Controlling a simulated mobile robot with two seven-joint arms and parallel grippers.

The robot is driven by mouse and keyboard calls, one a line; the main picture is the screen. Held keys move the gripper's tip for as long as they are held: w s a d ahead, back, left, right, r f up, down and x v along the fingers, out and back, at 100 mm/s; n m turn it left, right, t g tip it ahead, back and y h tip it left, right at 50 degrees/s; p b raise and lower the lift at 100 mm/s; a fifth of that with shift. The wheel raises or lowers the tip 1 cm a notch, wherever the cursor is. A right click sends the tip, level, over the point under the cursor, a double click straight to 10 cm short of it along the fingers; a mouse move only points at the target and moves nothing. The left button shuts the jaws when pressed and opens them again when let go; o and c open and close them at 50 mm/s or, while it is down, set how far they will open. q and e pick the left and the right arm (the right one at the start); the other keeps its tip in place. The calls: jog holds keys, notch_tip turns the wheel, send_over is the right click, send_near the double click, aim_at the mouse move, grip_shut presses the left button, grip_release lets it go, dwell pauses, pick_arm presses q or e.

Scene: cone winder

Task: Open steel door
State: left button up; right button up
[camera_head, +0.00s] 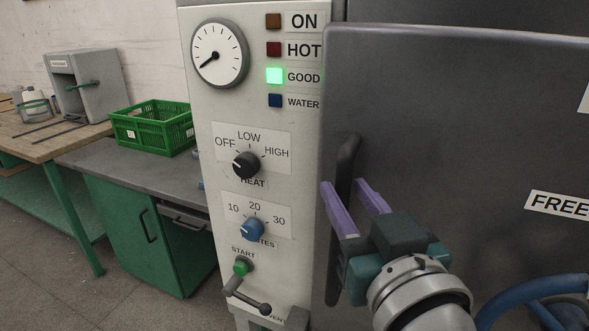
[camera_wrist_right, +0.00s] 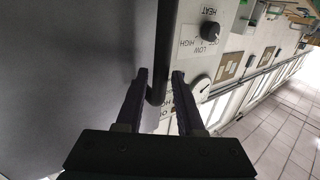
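The steel door (camera_head: 450,110) is a large dark grey panel that fills the right of the head view; it looks closed beside the white control panel. Its dark upright bar handle (camera_head: 345,165) is near the door's left edge. My right gripper (camera_head: 345,184), with purple fingers, is at the handle. In the wrist view the right gripper (camera_wrist_right: 160,73) is open, with one finger on each side of the handle (camera_wrist_right: 163,40) and gaps visible. Whether either finger touches the bar is unclear. My left gripper is not in view.
The control panel (camera_head: 215,105) left of the door has a gauge, knobs, a lit green GOOD lamp and a projecting lever (camera_head: 247,295). A blue hose (camera_head: 540,295) is at lower right. A green crate (camera_head: 150,130) sits on a bench further left.

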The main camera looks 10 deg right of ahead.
jog(key=shift+w, duration=1.1)
grip_shut()
dwell(0.7)
